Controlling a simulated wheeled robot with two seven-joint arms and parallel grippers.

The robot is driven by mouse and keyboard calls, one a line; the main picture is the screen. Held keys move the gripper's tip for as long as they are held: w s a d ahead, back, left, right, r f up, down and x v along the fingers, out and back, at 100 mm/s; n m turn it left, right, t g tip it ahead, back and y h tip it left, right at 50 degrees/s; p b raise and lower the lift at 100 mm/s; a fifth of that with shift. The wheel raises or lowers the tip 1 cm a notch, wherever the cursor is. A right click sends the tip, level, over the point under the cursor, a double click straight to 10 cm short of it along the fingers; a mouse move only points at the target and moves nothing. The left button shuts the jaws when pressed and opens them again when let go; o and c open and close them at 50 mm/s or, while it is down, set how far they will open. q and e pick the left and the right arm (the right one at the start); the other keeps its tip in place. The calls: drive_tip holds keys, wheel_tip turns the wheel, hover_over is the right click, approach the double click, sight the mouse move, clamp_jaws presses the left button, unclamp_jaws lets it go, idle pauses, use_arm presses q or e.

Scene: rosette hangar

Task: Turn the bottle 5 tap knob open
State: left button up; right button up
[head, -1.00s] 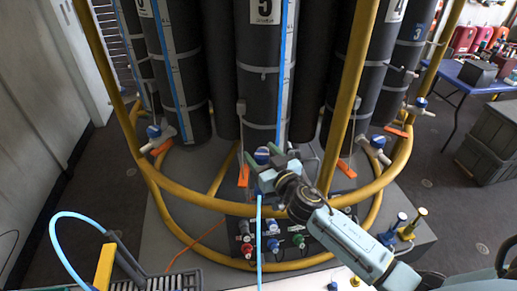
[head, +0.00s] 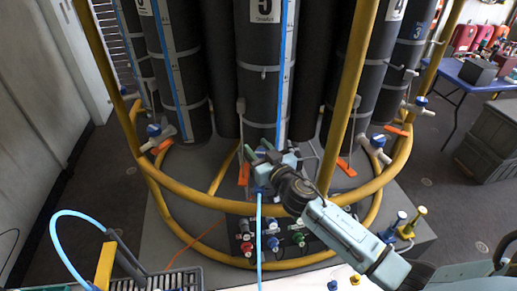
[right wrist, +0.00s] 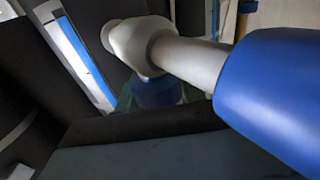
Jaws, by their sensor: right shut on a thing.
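Bottle 5 (head: 262,75) is the tall black cylinder labelled 5 at the centre of the rack in the head view. Its tap sits low at its front, mostly hidden behind my right gripper (head: 268,160). In the right wrist view the grey tap body (right wrist: 140,42) runs across the picture, with its blue knob (right wrist: 155,92) below it. A dark finger of my right gripper covers the bottom of that view. The right gripper is shut on the knob. A large blue cylindrical part (right wrist: 270,95) is on the pipe's right end. My left gripper is not in view.
A yellow rail ring (head: 225,203) and yellow post (head: 350,95) surround the bottles close to my right arm. A light blue hose (head: 259,235) hangs below the tap. A panel of coloured fittings (head: 272,240) lies beneath. Neighbouring taps (head: 155,135) (head: 375,147) stand either side.

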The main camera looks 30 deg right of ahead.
drive_tip(key=shift+n+y, duration=0.3)
drive_tip(key=shift+y, duration=0.2)
drive_tip(key=n+y, duration=0.1)
drive_tip(key=y, duration=0.1)
drive_tip(key=n+g+y+p, duration=0.1)
drive_tip(key=n+y, duration=0.1)
drive_tip(key=shift+a+r+y, duration=0.1)
drive_tip(key=shift+a+y, duration=0.1)
drive_tip(key=shift+y, duration=0.1)
drive_tip(key=shift+s+a+n+g+y+p, duration=0.1)
drive_tip(key=shift+n+g+y+p, duration=0.1)
drive_tip(key=shift+n+g+y, duration=0.55)
drive_tip(key=shift+s+a+n+g+y+p, duration=0.15)
drive_tip(key=shift+n+g+y, duration=0.3)
drive_tip(key=shift+y, duration=0.6)
drive_tip(key=shift+w, duration=0.1)
drive_tip(key=o, duration=1)
drive_tip(key=b+v, duration=0.1)
drive_tip(key=v, duration=1.2)
drive_tip(key=shift+d, duration=0.2)
drive_tip(key=shift+c, duration=0.2)
